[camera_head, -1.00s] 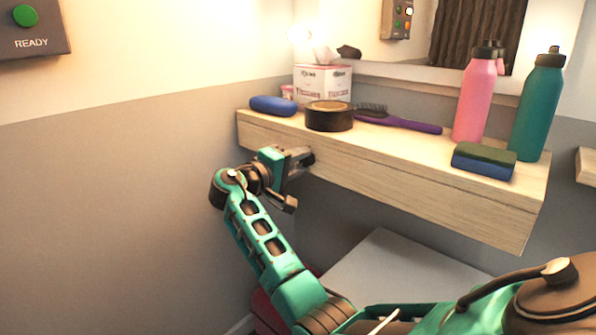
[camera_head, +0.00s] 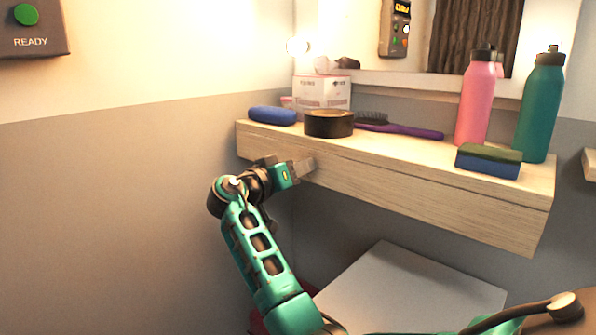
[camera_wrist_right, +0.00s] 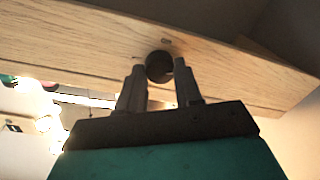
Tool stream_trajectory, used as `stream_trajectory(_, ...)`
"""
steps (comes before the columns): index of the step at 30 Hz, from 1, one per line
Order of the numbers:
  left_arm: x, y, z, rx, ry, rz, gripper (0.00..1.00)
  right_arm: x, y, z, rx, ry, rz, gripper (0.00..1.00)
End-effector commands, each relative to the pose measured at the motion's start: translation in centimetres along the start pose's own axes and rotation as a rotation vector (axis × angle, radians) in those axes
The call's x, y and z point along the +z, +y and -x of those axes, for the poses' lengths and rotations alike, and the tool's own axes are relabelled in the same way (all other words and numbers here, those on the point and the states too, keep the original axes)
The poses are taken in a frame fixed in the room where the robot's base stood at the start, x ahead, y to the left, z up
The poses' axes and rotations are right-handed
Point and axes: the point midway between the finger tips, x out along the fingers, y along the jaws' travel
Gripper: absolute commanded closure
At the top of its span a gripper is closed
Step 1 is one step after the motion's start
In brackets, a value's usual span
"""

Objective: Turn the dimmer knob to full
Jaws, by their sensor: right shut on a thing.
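The dimmer knob (camera_wrist_right: 159,66) is a dark round knob on the front face of the wooden shelf. In the right wrist view it sits between the two grey fingertips of my right gripper (camera_wrist_right: 158,74), which is shut on it. A small marking (camera_wrist_right: 166,42) is on the wood beside the knob, too small to read surely. In the head view my right gripper (camera_head: 304,168) is against the shelf's front near its left end and hides the knob. How far the knob is turned cannot be told. My left gripper is not in view.
The shelf (camera_head: 430,191) holds a blue case (camera_head: 272,115), black tape roll (camera_head: 329,123), purple brush (camera_head: 405,130), tissue box (camera_head: 322,92), sponge (camera_head: 488,161), pink bottle (camera_head: 475,100) and teal bottle (camera_head: 539,108). A pale surface (camera_head: 405,290) lies below. A READY panel (camera_head: 38,30) is on the wall.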

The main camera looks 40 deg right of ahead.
Motion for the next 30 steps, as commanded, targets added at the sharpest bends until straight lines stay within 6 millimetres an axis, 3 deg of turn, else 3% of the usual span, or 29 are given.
stream_trajectory(12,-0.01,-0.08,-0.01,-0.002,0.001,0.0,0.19,0.23,-0.01,0.03,0.003,0.008,-0.229,0.96)
stream_trajectory(30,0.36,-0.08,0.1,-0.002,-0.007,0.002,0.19,0.24,-0.03,0.04,0.003,0.01,-0.279,0.96)
